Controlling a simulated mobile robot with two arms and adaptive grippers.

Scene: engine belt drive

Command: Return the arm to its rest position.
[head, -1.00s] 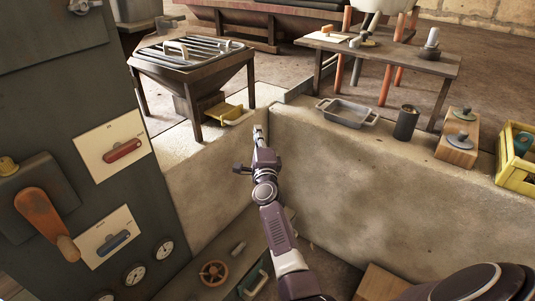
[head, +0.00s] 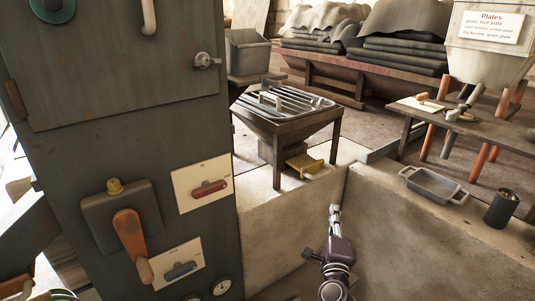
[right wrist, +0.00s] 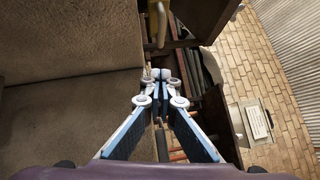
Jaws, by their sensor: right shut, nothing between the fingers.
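My right arm comes in from the bottom of the head view. Its gripper (head: 335,209) is in the air in front of the low concrete wall, below the grill stand and apart from it. In the right wrist view the gripper's two blue fingers (right wrist: 161,74) meet at their tips, with nothing between them. My left gripper is in neither view.
A grey cabinet (head: 120,75) with an orange lever (head: 130,238) and red (head: 209,189) and blue (head: 180,271) handles fills the left. A slatted grill stand (head: 288,122) stands behind the wall (head: 420,225). A metal pan (head: 433,185) and dark cup (head: 501,208) stand on the wall.

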